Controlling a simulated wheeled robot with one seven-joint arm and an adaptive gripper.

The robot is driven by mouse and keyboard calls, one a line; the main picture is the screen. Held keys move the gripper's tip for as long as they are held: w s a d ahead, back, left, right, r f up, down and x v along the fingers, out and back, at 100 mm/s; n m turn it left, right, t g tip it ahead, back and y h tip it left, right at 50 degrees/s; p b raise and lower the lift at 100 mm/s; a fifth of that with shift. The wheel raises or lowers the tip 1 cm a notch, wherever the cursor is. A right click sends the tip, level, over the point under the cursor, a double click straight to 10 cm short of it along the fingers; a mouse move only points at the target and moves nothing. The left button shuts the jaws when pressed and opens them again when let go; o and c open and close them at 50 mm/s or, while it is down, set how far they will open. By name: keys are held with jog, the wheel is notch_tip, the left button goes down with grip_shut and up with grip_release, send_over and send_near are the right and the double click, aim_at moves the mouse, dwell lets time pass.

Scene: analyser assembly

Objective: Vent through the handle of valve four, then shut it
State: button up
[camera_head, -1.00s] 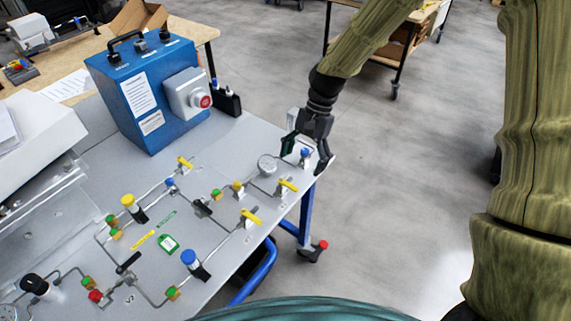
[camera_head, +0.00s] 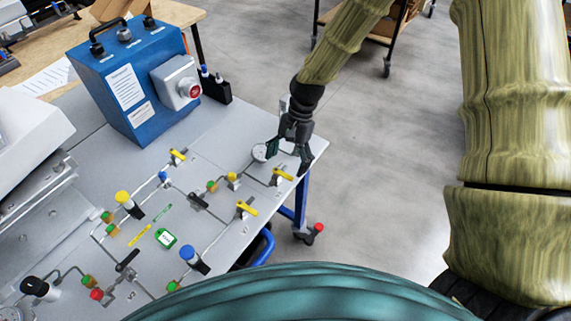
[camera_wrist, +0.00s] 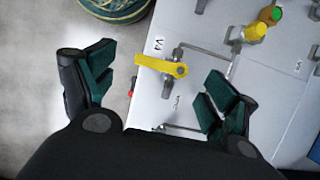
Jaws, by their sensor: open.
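The valve with a yellow lever handle (camera_wrist: 160,66) stands near the table's edge. A rotated label beside it seems to read V4. In the wrist view the handle lies crosswise to the short valve body (camera_wrist: 177,52). It also shows in the head view as the yellow lever (camera_head: 284,176) closest to my gripper (camera_head: 288,162). My gripper is open and empty. In the wrist view its fingers (camera_wrist: 155,82) stand either side of the handle, with visible gaps and no contact seen. Its height above the handle is hard to judge.
Other yellow levers (camera_head: 246,208) (camera_head: 178,156), capped fittings and thin pipes cover the panel (camera_head: 215,245). A blue box with a red button (camera_head: 140,95) stands behind. Open floor lies right of the table.

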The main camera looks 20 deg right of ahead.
aim_at(283, 174)
jog(key=shift+w+x, duration=0.25)
jog(key=shift+x, duration=0.8)
jog(key=shift+s+a+f, duration=0.1)
jog(key=shift+s+f, duration=0.05)
jog(key=shift+f, duration=0.05)
jog(key=shift+c, duration=0.4)
jog(key=c, duration=0.9)
